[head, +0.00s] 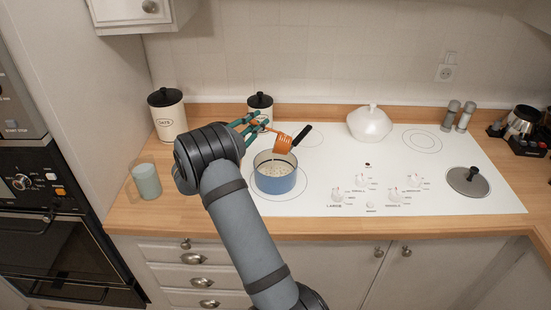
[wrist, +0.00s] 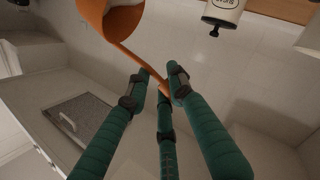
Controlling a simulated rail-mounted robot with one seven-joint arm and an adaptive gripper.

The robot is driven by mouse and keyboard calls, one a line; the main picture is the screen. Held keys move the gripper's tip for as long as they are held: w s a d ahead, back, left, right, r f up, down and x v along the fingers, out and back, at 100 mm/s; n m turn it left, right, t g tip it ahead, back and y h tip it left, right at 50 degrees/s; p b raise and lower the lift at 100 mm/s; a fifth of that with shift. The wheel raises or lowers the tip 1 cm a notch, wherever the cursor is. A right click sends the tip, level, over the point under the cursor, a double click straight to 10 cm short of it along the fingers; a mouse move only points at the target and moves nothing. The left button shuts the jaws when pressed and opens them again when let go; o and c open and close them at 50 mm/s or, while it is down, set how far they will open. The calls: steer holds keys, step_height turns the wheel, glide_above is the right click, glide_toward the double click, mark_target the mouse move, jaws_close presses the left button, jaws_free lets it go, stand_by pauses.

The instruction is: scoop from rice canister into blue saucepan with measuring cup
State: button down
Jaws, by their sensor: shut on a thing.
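My gripper (head: 257,124) is shut on the handle of the orange measuring cup (head: 283,144). The cup is tilted above the rear rim of the blue saucepan (head: 275,183); its inside is hidden in the head view. The saucepan stands on the front left burner with pale, rice-like grains inside. In the wrist view, green fingers (wrist: 160,88) close on the cup's handle, and the cup (wrist: 112,18) is cut by the top edge. A white canister (head: 167,116) with a black lid stands at left; another (head: 260,104) is behind my gripper. I cannot tell which holds rice.
A pale green mug (head: 146,181) stands at the counter's left. A white lidded pot (head: 369,123), a dark pan lid (head: 467,181) and two shakers (head: 458,115) are to the right. The middle of the white cooktop (head: 335,160) is clear.

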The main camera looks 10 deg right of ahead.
steer(key=shift+w+a+f+n+t+h+b, duration=0.2)
steer(key=shift+a+f+n+b, duration=0.2)
steer(key=shift+a+n, duration=0.25)
steer(key=shift+w+a+f+n+t+h+b, duration=0.2)
steer(key=shift+a+f+n+b, duration=0.15)
steer(key=shift+n, duration=0.4)
stand_by(2.5)
steer(key=shift+w+a+f+n+t+b, duration=0.2)
steer(key=shift+a+f+n+t+b, duration=0.25)
steer(key=shift+f+n+b, duration=0.35)
steer(key=shift+w+a+f+n+t+b, duration=0.15)
steer(key=shift+a+f+n+t+b, duration=0.1)
steer(key=shift+a+f+n+b, duration=0.5)
stand_by(2.4)
steer(key=shift+d+r, duration=0.25)
steer(key=shift+r, duration=0.1)
